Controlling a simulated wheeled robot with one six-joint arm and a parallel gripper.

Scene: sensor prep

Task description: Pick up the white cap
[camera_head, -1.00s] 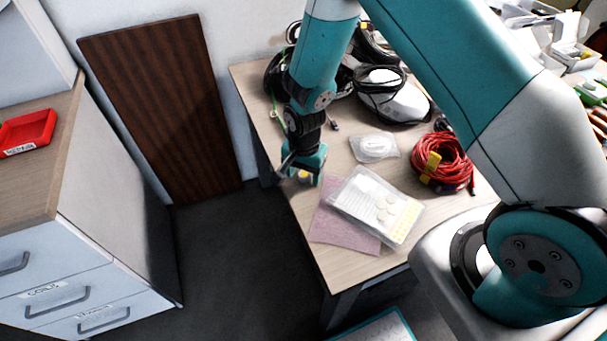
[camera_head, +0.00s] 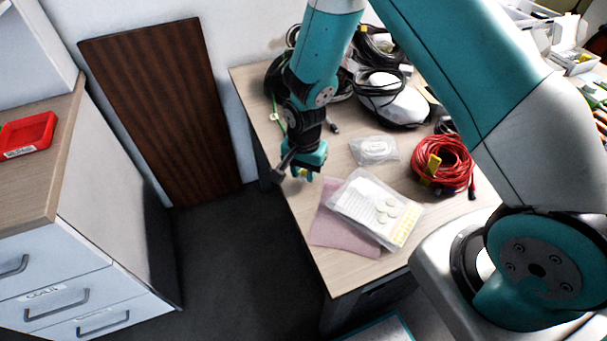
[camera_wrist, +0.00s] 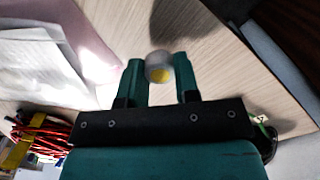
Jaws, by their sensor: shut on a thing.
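The white cap (camera_wrist: 157,58), with a yellow patch (camera_wrist: 161,76) on the side facing the camera, sits between my two fingertips in the wrist view. My gripper (camera_wrist: 158,72) is shut on it, one finger at each side. In the head view my gripper (camera_head: 304,173) points down at the left part of the table, just left of the pink sheet; the cap is too small there to make out clearly. A dark shadow shows on the wood in the wrist view, apart from the fingers.
A clear bag with pale discs (camera_head: 402,222) lies on a pink sheet (camera_head: 335,229) right of my gripper. A small clear bag (camera_head: 374,150), a red cable coil (camera_head: 443,163) and black cables with a white device (camera_head: 400,104) lie further back. The table's left edge is close.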

